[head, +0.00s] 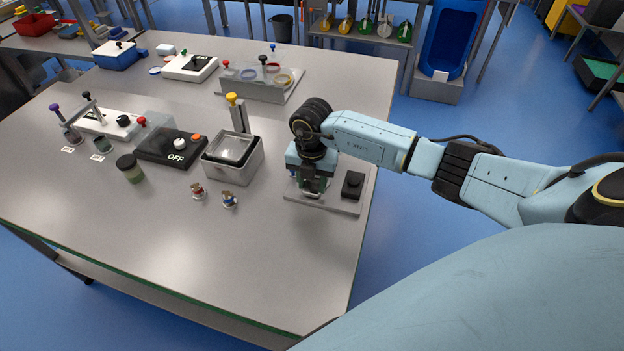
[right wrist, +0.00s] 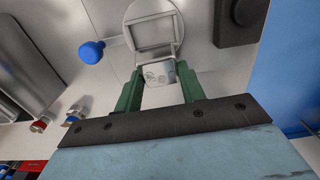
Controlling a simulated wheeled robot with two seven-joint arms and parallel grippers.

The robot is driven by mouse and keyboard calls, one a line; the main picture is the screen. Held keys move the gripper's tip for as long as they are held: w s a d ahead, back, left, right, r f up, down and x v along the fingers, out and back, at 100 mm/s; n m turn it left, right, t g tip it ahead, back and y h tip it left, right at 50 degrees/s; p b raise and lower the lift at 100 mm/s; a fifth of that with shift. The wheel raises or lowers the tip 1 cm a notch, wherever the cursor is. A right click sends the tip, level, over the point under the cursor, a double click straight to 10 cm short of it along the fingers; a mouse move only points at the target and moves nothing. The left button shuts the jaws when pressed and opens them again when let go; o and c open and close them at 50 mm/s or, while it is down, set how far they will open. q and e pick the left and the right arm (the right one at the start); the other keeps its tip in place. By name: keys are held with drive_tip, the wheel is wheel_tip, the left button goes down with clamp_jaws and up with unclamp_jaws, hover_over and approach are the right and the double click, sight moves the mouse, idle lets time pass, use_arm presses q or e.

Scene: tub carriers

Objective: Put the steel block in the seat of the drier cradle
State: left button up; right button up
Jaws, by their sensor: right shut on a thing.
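My right gripper (head: 311,190) is over the grey plate at the table's right edge. In the right wrist view its green fingers (right wrist: 160,84) are shut on the steel block (right wrist: 157,74), a small pale grey block with round marks on its face. A pale square frame on a round base, which looks like the drier cradle's seat (right wrist: 136,37), is just beyond the block. The block appears beside the frame, not inside it; its height above the plate is hard to tell. In the head view the gripper hides most of the cradle. My left gripper is out of view.
The plate (head: 345,207) carries a black box (head: 352,185). A blue-knobbed lever (right wrist: 92,52) stands beside the frame. A steel tub (head: 232,160) is left of my gripper, with two small capped jars (head: 198,191) in front. The front of the table is clear.

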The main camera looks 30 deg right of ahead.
drive_tip(key=shift+f, duration=0.25)
drive_tip(key=o, duration=1.2)
drive_tip(key=shift+r, duration=0.1)
drive_tip(key=shift+c, duration=0.2)
